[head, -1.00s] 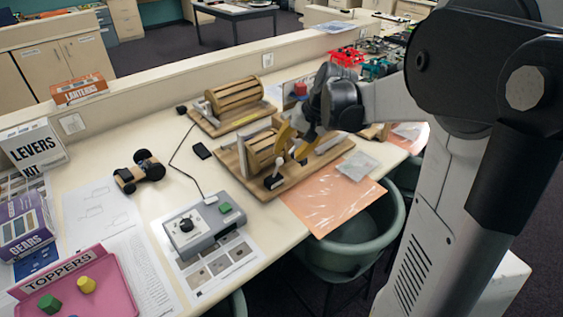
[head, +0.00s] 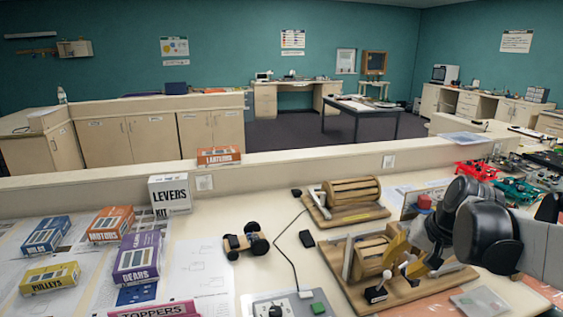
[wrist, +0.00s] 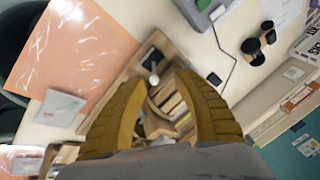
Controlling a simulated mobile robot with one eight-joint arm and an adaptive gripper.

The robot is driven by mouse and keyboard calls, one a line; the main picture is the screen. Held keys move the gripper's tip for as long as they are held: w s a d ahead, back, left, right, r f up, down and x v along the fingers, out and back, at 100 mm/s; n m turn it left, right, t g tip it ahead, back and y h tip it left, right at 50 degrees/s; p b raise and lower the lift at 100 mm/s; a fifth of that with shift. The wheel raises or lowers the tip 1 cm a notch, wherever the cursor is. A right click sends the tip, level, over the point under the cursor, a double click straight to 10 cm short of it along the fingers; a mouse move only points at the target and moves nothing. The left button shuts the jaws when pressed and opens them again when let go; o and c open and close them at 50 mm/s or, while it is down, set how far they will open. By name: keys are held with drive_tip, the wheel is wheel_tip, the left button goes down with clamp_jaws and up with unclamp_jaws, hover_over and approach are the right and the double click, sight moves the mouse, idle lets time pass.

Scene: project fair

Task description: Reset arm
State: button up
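My gripper (head: 410,260) has two yellow fingers and is over the front wooden drum machine (head: 425,292) on the table. In the wrist view my gripper (wrist: 163,80) has its fingers apart, with nothing seen held between them. Through the gap show the wooden slats of the drum machine (wrist: 172,103) and a white lever knob (wrist: 153,80). Whether a finger touches the machine cannot be told. My arm's dark wrist joint is at the right of the head view.
A second drum machine (head: 349,194) stands behind. A grey control box (head: 290,305), small wheeled car (head: 246,241) and kit boxes, such as the levers box (head: 169,194), lie left. A clear bag (head: 478,302) lies front right. A low partition (head: 262,172) runs behind.

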drive_tip(key=s+a+n+t+h, duration=0.2)
drive_tip(key=s+a+n, duration=0.3)
drive_tip(key=s+a, duration=0.7)
drive_tip(key=s, duration=0.3)
drive_tip(key=shift+s+f, duration=0.25)
